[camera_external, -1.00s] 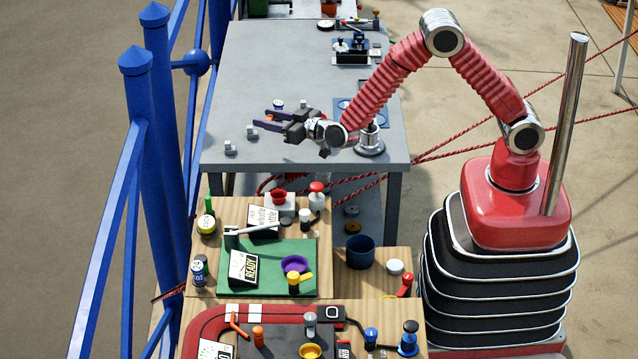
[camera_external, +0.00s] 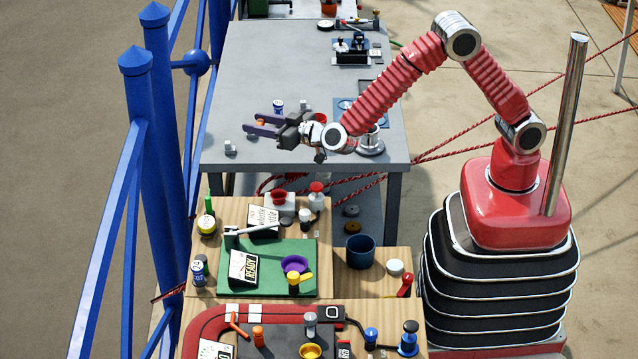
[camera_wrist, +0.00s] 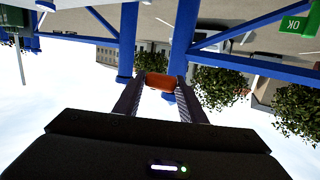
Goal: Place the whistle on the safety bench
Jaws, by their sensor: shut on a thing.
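The whistle appears to be the small orange thing (camera_wrist: 160,81) between my fingertips in the wrist view. Only a bit of orange (camera_external: 261,123) shows in the external view. My gripper (camera_external: 254,126) is shut on it, pointing left over the front left part of the grey table (camera_external: 240,70). Height above the table is hard to tell. A wooden bench (camera_external: 220,207) nearer the camera bears a white card (camera_external: 265,220) with the word "whistle". I cannot tell for certain which surface is the safety bench.
A green mat (camera_external: 280,282) with a "READY" display (camera_external: 244,268) and a purple bowl (camera_external: 294,264) lies on the wooden bench. A blue can (camera_external: 278,106) and a small grey block (camera_external: 230,147) stand near my gripper. Blue railing posts (camera_external: 150,160) rise at left.

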